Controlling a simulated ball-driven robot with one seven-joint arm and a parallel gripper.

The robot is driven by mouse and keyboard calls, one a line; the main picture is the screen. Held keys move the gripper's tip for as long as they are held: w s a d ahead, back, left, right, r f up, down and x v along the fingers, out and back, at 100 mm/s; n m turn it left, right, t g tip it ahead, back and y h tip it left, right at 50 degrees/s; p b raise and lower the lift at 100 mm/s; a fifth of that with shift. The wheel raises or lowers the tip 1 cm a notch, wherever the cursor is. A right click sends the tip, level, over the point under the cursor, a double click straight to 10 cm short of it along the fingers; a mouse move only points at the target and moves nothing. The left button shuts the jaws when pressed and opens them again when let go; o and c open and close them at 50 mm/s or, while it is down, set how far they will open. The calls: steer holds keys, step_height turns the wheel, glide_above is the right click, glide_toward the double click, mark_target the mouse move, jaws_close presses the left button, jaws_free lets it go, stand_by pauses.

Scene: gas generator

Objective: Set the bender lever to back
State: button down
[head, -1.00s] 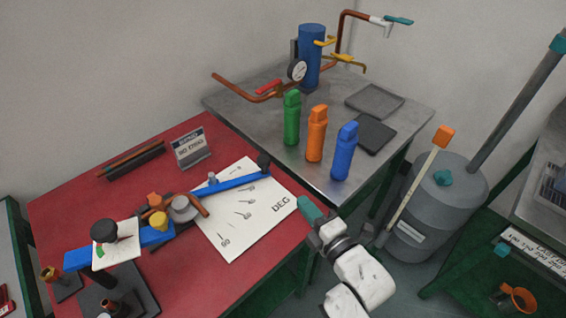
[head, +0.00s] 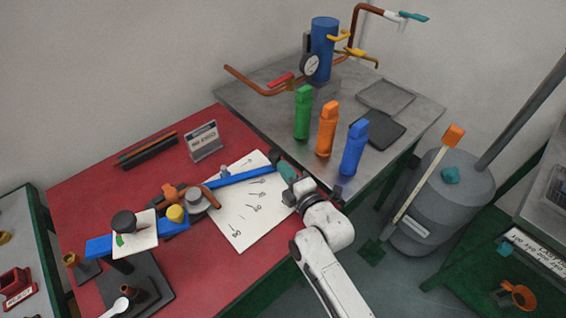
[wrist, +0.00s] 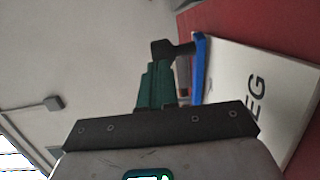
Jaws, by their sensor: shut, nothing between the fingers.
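The pipe bender (head: 174,214) stands on the red table. Its long blue lever (head: 240,177) runs up and right over the white degree sheet (head: 243,218) to a dark knob (head: 275,156) at its far end. My gripper (head: 285,168), with green fingers, is at the lever's right end, close to the knob. In the wrist view, the shut green fingers (wrist: 155,82) point toward the dark knob (wrist: 172,50), with the blue lever (wrist: 199,70) just to their right. I cannot tell whether the fingers touch it. Nothing is held between them.
Green (head: 303,112), orange (head: 327,128) and blue (head: 354,147) bottles stand on the grey metal table (head: 260,105) behind my gripper. A grey tank (head: 450,205) stands to the right. A sign (head: 203,141) stands on the red table's back part.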

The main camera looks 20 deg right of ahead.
mark_target(279, 160)
steer(key=shift+w, duration=0.8)
steer(key=shift+w+f, duration=0.1)
steer(key=shift+w+d+f+b, duration=0.1)
steer(key=shift+w+f+b, duration=0.15)
steer(key=shift+w+b, duration=0.65)
steer(key=w+b, duration=0.3)
steer(key=b, duration=0.1)
steer(key=w+b, duration=0.2)
steer(key=b, duration=0.1)
steer(key=shift+w+d, duration=0.25)
steer(key=shift+w, duration=0.05)
steer(key=shift+w+r, duration=0.15)
steer(key=shift+w, duration=0.25)
steer(key=shift+w+r+b, duration=0.2)
steer(key=shift+r+b, duration=0.1)
steer(key=shift+r, duration=0.1)
